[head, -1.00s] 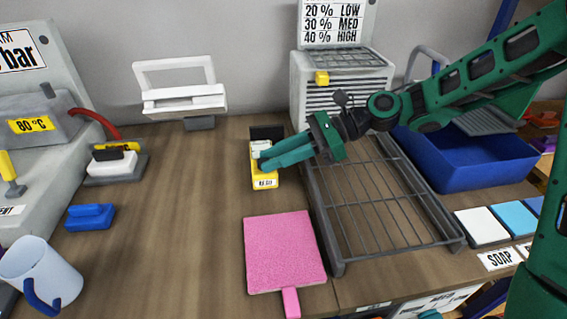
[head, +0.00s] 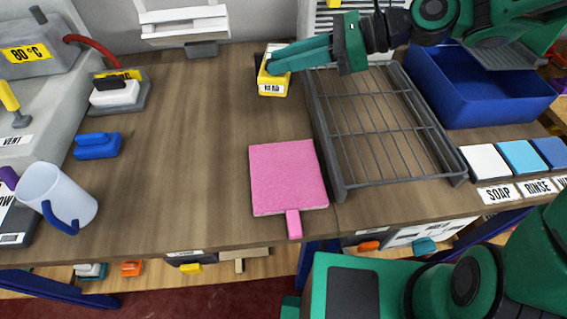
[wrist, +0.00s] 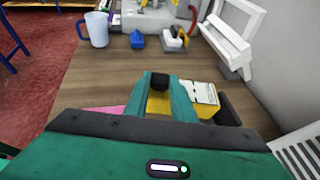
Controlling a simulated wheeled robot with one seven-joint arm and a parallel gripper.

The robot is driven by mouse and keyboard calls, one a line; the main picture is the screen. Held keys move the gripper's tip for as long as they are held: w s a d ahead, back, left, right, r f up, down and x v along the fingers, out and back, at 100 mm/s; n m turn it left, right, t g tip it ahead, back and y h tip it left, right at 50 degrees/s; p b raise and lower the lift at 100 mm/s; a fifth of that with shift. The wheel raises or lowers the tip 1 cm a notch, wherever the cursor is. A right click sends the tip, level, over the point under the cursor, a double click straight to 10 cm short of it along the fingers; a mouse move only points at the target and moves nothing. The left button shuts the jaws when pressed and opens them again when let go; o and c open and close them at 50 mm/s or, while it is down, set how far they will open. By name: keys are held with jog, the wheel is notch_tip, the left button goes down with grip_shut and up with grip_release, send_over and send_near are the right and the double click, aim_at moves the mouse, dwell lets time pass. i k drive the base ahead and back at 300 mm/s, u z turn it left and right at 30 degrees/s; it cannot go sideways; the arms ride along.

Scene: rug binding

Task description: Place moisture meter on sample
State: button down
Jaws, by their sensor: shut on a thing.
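The moisture meter (head: 273,86) is a yellow block with a white label on its front end. My gripper (head: 272,62) is shut on it from the right, at the back of the bench. The meter appears to be raised a little over its dark holder (head: 258,62). In the wrist view the yellow meter (wrist: 158,103) shows between the teal fingers, with its pale face to the right. The sample, a pink square pad (head: 287,178) with a tab at the front, lies flat on the bench, apart from and nearer than the meter. The wrist view shows only a pink sliver of it (wrist: 103,109).
A grey wire rack (head: 385,125) stands right of the pad, with a blue bin (head: 490,95) beyond. A mug (head: 58,195), a blue block (head: 97,145) and a white-handled tool (head: 115,92) are at left. The bench left of the pad is clear.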

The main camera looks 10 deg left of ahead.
aim_at(288, 183)
jog(key=u, duration=0.05)
jog(key=k, duration=0.5)
jog(key=u, duration=1.1)
jog(key=k, duration=1.35)
jog(key=z, duration=0.65)
jog(key=i, duration=1)
jog(key=u, duration=0.05)
